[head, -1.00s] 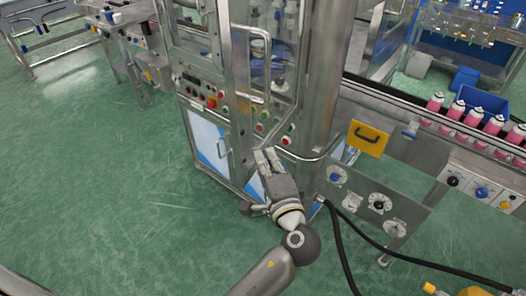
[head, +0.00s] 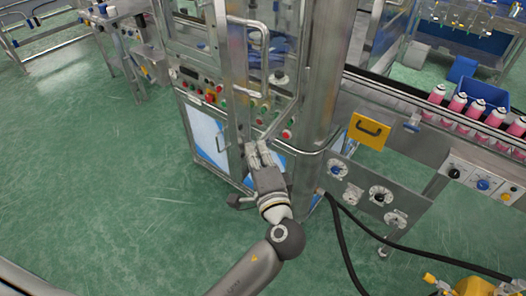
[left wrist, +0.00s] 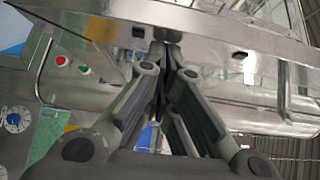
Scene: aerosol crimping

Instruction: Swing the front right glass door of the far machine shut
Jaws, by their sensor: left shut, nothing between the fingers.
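The far machine's front right glass door (head: 286,55) has a metal frame and a tall bar handle (head: 265,62). In the head view it stands swung out from the cabinet, its lower frame slanting toward me. My left gripper (head: 258,150) is shut and empty, with its fingertips just by the door's lower outer corner. In the left wrist view, the shut fingertips (left wrist: 170,48) are right at a broad metal bar (left wrist: 205,33), which looks like the door's lower frame. Whether they touch it I cannot tell. My right gripper is not in view.
Below the door is a panel of coloured buttons (head: 212,92). A thick steel column (head: 325,75) stands just right of the door. Green floor (head: 110,200) is clear at left.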

